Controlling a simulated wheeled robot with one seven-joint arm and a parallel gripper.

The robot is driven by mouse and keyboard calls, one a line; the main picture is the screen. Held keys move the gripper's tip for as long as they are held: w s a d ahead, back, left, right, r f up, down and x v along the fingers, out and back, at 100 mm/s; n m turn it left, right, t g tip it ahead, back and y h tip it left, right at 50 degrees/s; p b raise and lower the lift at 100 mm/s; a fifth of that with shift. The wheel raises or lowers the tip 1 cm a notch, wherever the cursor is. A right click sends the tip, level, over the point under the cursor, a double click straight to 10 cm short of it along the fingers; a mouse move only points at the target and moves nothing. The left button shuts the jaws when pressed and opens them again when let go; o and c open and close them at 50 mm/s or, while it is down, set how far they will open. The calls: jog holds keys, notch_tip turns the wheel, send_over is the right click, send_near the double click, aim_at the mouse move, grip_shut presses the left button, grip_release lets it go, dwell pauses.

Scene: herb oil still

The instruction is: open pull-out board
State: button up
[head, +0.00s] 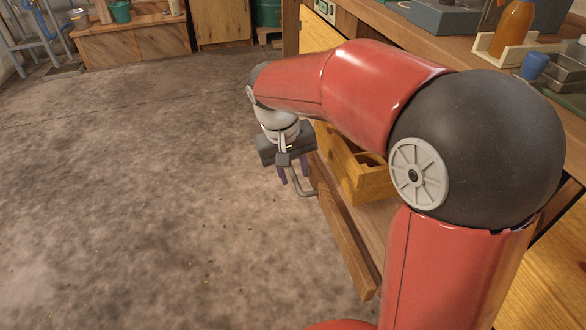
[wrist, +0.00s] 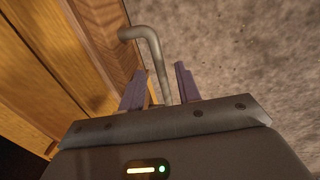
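The pull-out board (head: 345,240) is a brown wooden panel low on the bench front, seen in the head view with a strip of its top showing. Its grey bent metal handle (head: 303,190) sticks out at the far end of its front edge. My gripper (head: 292,176) is at this handle, with its purple fingers pointing down. In the wrist view the handle (wrist: 158,62) runs between the two parted fingers (wrist: 160,78), with a gap visible. The handle's far end is hidden behind my gripper body.
A light wooden drawer or box (head: 368,180) stands out above the board, partly hidden by my arm. The bench top holds an orange bottle (head: 513,28) and a blue cup (head: 534,65). The floor (head: 150,200) to the left is clear.

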notch_tip(320, 180, up, 8)
jog(key=a+p, duration=0.1)
jog(key=shift+s+a+f, duration=0.15)
jog(key=shift+a, duration=0.05)
jog(key=shift+s, duration=0.1)
dwell(0.5)
